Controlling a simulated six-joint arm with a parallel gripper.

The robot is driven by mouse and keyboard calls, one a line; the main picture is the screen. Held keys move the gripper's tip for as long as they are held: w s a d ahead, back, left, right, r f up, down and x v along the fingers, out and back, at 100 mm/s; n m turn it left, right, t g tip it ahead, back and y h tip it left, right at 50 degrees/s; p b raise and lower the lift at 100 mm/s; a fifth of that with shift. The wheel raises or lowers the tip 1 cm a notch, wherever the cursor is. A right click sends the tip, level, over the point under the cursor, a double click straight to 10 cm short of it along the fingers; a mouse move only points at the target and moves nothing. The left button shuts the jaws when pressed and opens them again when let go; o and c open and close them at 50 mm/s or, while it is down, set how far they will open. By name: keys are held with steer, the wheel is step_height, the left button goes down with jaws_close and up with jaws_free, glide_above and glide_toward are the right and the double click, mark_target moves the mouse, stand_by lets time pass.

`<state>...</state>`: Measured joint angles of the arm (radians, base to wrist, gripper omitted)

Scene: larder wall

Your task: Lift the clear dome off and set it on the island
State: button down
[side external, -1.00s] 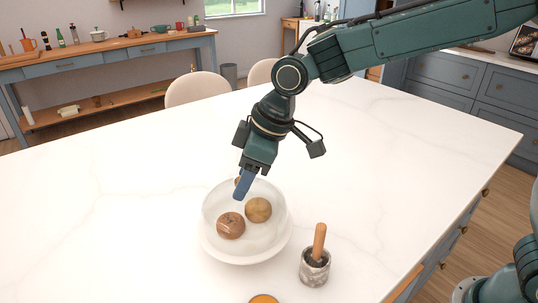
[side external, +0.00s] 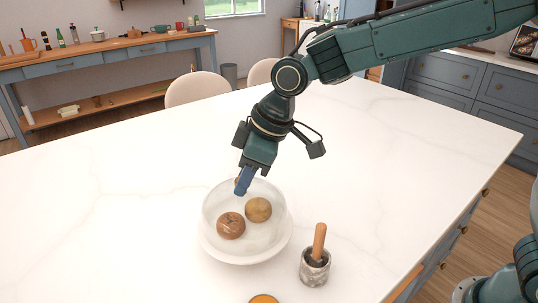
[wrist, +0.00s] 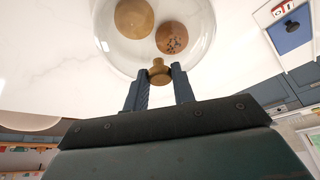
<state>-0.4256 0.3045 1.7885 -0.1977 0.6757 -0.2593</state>
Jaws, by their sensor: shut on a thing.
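The clear dome (side external: 275,195) sits over a round white dish on the island (side external: 130,190); its outline is faint in the side view. Two brown bun-like rounds, one (side external: 231,226) darker than the other (side external: 258,210), lie under it. The dome also shows in the wrist view (wrist: 200,45), with a tan knob (wrist: 159,73) on top. My gripper (side external: 243,186) reaches down to the dome's top, its blue fingers on either side of the knob. In the wrist view my gripper (wrist: 159,78) is shut on the knob. The dome's rim appears to rest on the dish.
A grey stone mortar (side external: 315,268) with a wooden pestle (side external: 319,242) stands close to the dish at front right. An orange-topped round item (side external: 263,299) is cut off at the bottom edge. The island is bare to the left and behind; two chairs stand beyond it.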

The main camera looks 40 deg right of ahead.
steer(key=shift+r, duration=0.1)
step_height(320, 180, up, 20)
stand_by(0.8)
stand_by(0.7)
steer(key=d+f, duration=0.3)
steer(key=d, duration=0.7)
steer(key=d+f, duration=0.3)
steer(key=d, duration=0.8)
steer(key=shift+w+f+m, duration=0.2)
steer(key=shift+f+m, duration=0.05)
steer(key=shift+m, duration=0.05)
steer(key=shift+f, duration=0.1)
step_height(320, 180, down, 16)
steer(key=shift+r, duration=0.2)
